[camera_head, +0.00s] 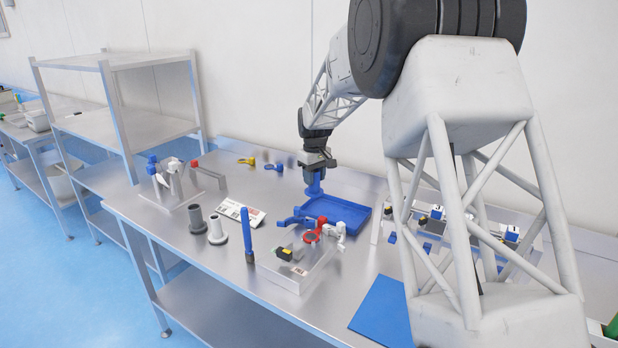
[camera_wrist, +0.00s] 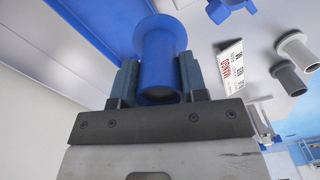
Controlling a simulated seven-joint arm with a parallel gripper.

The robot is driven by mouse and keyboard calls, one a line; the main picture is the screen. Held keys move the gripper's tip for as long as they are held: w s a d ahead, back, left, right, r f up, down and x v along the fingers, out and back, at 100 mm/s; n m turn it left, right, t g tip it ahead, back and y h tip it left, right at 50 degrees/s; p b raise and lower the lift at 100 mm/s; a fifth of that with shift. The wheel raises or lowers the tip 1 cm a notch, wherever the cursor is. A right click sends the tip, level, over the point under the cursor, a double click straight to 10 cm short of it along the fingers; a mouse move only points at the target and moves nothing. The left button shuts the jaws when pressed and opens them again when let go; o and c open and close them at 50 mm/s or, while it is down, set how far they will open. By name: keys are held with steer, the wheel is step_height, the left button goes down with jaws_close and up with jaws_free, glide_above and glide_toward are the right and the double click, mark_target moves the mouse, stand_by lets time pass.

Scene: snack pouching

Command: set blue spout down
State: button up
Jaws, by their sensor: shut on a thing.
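The blue spout (camera_wrist: 160,48) is a flanged tube held between the two fingers of my gripper (camera_wrist: 160,85) in the wrist view. In the head view my gripper (camera_head: 316,168) points down and the blue spout (camera_head: 314,187) hangs below it. The spout is over the left back part of the blue tray (camera_head: 358,213). I cannot tell whether its lower end touches the tray. The blue tray (camera_wrist: 100,22) also shows beside the spout in the wrist view.
A clear stand with a blue clamp and red ring (camera_head: 313,232) is just in front of the tray. A blue upright tool (camera_head: 247,235), a grey spout (camera_head: 197,219), a white spout (camera_head: 216,230) and a printed pouch (camera_head: 242,211) are left. A blue mat (camera_head: 384,310) lies front right.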

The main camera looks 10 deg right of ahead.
steer(key=d+f+n, duration=0.3)
steer(key=d+n, duration=0.9)
steer(key=d, duration=0.1)
steer(key=shift+s+f+n, duration=0.4)
steer(key=shift+s, duration=0.05)
steer(key=shift+f, duration=0.15)
steer(key=shift+f, duration=3.25)
steer(key=shift+f, duration=0.65)
steer(key=o, duration=1.1)
steer(key=shift+c, duration=0.2)
steer(key=shift+r, duration=0.15)
